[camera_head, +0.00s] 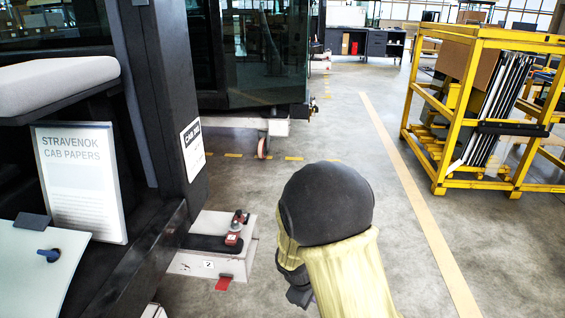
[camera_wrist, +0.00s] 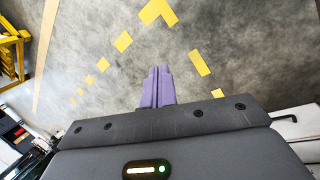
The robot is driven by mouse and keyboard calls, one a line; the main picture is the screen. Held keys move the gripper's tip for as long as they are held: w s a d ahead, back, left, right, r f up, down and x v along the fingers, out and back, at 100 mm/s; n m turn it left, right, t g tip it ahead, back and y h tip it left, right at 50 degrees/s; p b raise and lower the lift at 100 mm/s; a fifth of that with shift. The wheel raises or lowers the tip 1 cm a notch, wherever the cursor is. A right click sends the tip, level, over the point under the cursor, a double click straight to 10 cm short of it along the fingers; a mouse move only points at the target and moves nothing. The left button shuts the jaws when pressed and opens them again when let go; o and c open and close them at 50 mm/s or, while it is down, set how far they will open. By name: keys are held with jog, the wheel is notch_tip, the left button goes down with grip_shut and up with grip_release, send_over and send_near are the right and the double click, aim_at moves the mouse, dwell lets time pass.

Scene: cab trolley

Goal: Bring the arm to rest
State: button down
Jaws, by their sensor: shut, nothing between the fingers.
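My gripper (camera_wrist: 158,72) shows in the wrist view with its two purple fingers together and nothing between them. Bare grey floor with yellow tape marks lies beyond the fingertips. In the head view my arm is bent, with a black rounded joint and pale yellow covered links at the lower middle. The fingers cannot be made out in the head view. The arm appears clear of the cab at the left.
The dark cab has a grey padded seat (camera_head: 57,84) and a "Stravenok Cab Papers" folder (camera_head: 82,185). A white trolley block (camera_head: 214,262) with a red-topped fitting stands beside it. A yellow rack (camera_head: 445,98) holds panels at the right. Floor (camera_head: 420,245) between is open.

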jog(key=s+d+r+m+y, duration=0.2)
jog(key=s+d+r+m, duration=0.25)
jog(key=s+m, duration=0.2)
jog(key=s+d+r+m+y, duration=0.1)
jog(key=s+d+r+m, duration=0.2)
jog(key=s+r+m, duration=0.3)
notch_tip(320, 180, up, 37)
jog(key=n+p, duration=0.1)
jog(key=p, duration=3.7)
jog(key=shift+s+r, duration=0.15)
jog(key=shift+s, duration=0.3)
jog(key=shift+a, duration=0.1)
